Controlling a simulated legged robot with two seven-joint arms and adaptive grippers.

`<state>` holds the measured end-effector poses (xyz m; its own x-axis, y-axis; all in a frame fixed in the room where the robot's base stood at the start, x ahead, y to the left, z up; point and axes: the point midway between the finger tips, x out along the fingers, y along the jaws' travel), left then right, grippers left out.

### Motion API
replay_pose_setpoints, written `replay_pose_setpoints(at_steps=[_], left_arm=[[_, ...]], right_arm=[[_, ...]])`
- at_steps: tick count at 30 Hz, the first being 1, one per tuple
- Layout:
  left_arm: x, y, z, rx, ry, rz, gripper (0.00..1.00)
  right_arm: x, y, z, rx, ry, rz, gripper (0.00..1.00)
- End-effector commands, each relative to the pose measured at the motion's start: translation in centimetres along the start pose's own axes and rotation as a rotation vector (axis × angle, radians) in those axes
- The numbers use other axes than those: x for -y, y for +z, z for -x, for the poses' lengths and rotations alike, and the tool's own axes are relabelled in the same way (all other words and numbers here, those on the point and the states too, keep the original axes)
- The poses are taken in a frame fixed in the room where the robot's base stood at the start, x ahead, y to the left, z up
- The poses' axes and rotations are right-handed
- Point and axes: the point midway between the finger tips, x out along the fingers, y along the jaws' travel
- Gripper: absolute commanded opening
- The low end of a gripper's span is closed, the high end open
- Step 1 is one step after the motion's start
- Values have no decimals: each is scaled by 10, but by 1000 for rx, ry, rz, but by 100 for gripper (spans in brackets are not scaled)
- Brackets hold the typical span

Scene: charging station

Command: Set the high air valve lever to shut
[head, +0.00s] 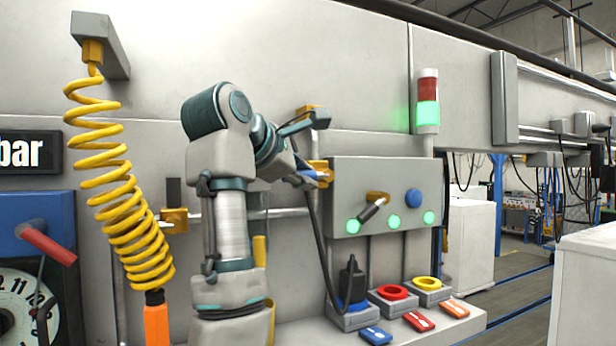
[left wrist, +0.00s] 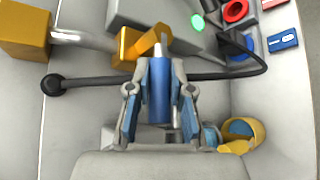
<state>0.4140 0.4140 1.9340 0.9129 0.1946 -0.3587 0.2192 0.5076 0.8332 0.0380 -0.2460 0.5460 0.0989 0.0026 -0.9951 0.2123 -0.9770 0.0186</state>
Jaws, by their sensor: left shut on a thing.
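The high air valve (head: 319,166) is a brass-coloured body just left of the grey control panel. It also shows in the left wrist view (left wrist: 131,45), on a silver pipe. Its blue lever (left wrist: 159,92) lies across the pipe, pointing away from the panel. My left gripper (head: 308,152) reaches the valve from the left. In the left wrist view its two fingers (left wrist: 162,75) stand on either side of the blue lever and are shut on it. In the head view the fingers and arm hide most of the lever. My right gripper is not in view.
A black cable (left wrist: 95,79) runs beside the valve and past my fingers to a plug. The control panel (head: 345,180) has green lights and a small lever (head: 373,210). Red (head: 392,292) and yellow ring sockets (head: 426,283) stand below. A yellow coiled hose (head: 125,200) hangs at the left.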

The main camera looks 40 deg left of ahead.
Motion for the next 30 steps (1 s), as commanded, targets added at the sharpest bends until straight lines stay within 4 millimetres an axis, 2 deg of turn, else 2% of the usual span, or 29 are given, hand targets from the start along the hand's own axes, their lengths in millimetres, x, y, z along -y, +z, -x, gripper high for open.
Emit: replay_pose_setpoints(at_steps=[6,7,9,10,20,30], left_arm=[[4,-2,-5,-8,-17,-3,0],[4,-2,-5,-8,-16,-3,25],[4,-1,-5,-7,-15,-3,43],[3,-1,-4,-7,-14,-2,46],[1,0,2,-2,-6,-1,46],[1,-2,55,-3,-10,-1,46]], right_arm=[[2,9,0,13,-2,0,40],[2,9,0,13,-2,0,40],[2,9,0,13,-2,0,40],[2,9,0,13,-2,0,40],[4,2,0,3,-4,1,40],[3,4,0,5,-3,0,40]])
